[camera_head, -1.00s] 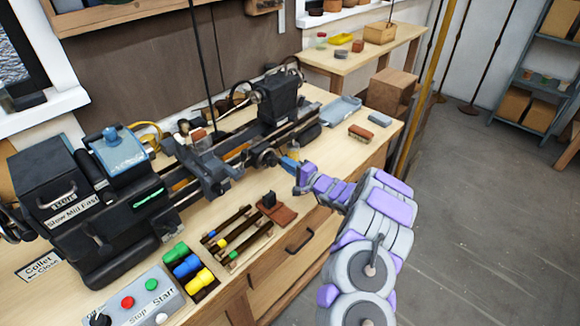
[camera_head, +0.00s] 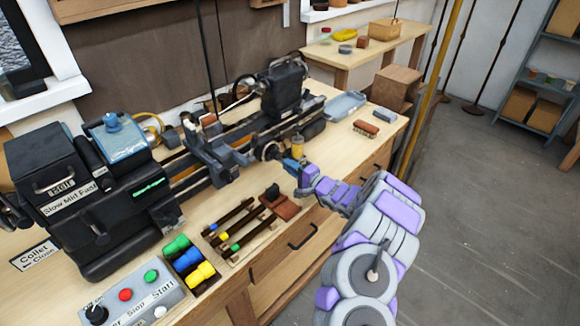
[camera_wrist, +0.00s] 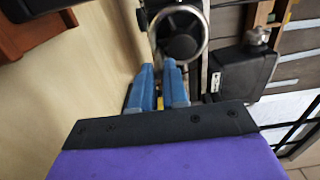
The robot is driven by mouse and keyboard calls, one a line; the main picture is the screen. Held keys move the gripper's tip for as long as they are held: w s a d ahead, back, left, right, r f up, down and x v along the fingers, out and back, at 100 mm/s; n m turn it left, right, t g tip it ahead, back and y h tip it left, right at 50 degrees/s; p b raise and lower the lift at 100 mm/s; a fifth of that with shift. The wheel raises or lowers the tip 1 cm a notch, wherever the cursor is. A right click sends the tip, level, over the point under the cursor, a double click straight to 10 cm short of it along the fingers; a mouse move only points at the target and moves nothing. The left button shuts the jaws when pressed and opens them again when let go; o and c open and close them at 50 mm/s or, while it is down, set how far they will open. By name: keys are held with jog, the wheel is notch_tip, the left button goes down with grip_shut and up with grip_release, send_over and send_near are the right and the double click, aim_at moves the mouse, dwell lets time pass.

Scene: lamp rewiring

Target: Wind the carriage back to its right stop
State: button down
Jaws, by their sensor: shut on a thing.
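The lathe carriage (camera_head: 212,160) is a grey block on the bed, between the black headstock (camera_head: 125,190) at left and the tailstock (camera_head: 284,90) at right. A dark handwheel (camera_head: 267,151) sits on the lathe's front, right of the carriage. My gripper (camera_head: 291,165) reaches it from the right, its blue fingers at the wheel's near side. In the wrist view the ringed handwheel (camera_wrist: 180,44) lies just beyond the fingertips (camera_wrist: 159,72), which are close together at its lower edge. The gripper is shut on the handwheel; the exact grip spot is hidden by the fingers.
A rack of rods (camera_head: 238,228), colored pieces (camera_head: 188,259) and a control box (camera_head: 135,298) lie at the front. A brush (camera_head: 366,128) and a blue tray (camera_head: 345,104) are at the right.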

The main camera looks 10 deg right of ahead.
jog(key=shift+s+a+f+b, duration=0.15)
jog(key=shift+s+f+b, duration=0.05)
jog(key=shift+f+b, duration=0.15)
jog(key=shift+s+a+b, duration=0.5)
jog(key=shift+a+b, duration=0.15)
jog(key=shift+a, duration=0.15)
jog(key=shift+s+a+r, duration=0.15)
jog(key=shift+a+r, duration=0.05)
jog(key=shift+a, duration=0.25)
jog(key=shift+s+a+r, duration=0.1)
jog(key=shift+a+r, duration=0.05)
jog(key=shift+a, duration=0.25)
jog(key=shift+a+r, duration=0.15)
jog(key=shift+r, duration=0.3)
jog(key=r, duration=0.3)
jog(key=w+d+r, duration=0.1)
jog(key=r, duration=0.1)
jog(key=shift+r, duration=0.25)
jog(key=shift+d, duration=0.1)
jog(key=c, duration=1.9)
grip_release()
jog(key=shift+w+d+r, duration=0.1)
jog(key=shift+w+d, duration=0.2)
jog(key=shift+d, duration=0.3)
